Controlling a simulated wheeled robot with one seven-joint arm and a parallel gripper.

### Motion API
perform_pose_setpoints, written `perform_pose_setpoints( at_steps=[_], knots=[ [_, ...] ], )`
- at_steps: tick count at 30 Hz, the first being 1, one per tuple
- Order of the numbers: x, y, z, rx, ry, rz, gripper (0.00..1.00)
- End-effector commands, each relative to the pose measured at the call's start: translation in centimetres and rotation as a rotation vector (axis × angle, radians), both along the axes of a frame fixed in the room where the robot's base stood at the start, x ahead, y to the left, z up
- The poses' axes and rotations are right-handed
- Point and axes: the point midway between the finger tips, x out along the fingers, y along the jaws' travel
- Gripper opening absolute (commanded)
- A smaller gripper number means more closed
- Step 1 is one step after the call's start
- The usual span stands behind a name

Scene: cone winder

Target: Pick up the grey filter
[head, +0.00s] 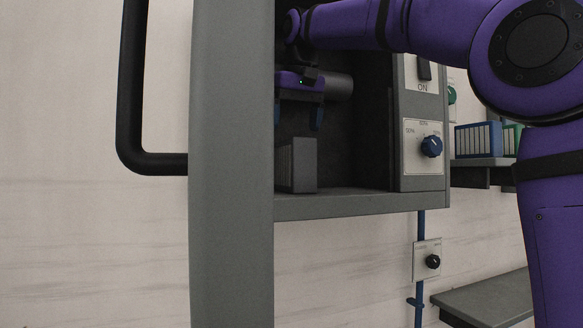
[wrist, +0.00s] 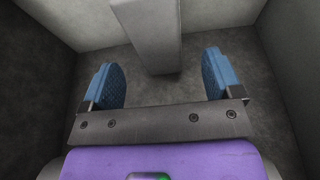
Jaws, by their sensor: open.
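The grey filter (head: 303,165) stands upright on the floor of the open cabinet in the head view. Its left part is hidden behind the grey door edge. My gripper (head: 297,116) is inside the cabinet above the filter, blue fingers pointing down, apart from it. In the wrist view my gripper (wrist: 162,80) is open, with nothing between its fingers. A light grey block (wrist: 150,30), which appears to be the filter, reaches in from the top edge of that view, between and beyond the fingertips.
The grey cabinet's (head: 350,207) walls enclose my gripper closely. A grey door panel (head: 232,160) with a black handle (head: 130,90) stands at left. A control panel with a blue knob (head: 431,146) is at right. Blue boxes (head: 478,140) sit on a shelf farther right.

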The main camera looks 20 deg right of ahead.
Motion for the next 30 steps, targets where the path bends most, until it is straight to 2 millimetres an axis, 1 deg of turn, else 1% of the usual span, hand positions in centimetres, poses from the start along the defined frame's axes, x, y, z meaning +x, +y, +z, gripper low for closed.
perform_pose_setpoints(
  at_steps=[5,12,15,30],
  knots=[
    [0.4,-0.1,-1.8,0.0,0.002,0.0,0.85],
    [1.2,-0.3,-4.9,0.0,0.001,0.0,0.85],
    [1.5,-0.3,-5.5,0.0,-0.001,0.0,0.85],
    [1.5,-0.2,-5.8,0.0,-0.001,0.0,0.85]
  ],
)
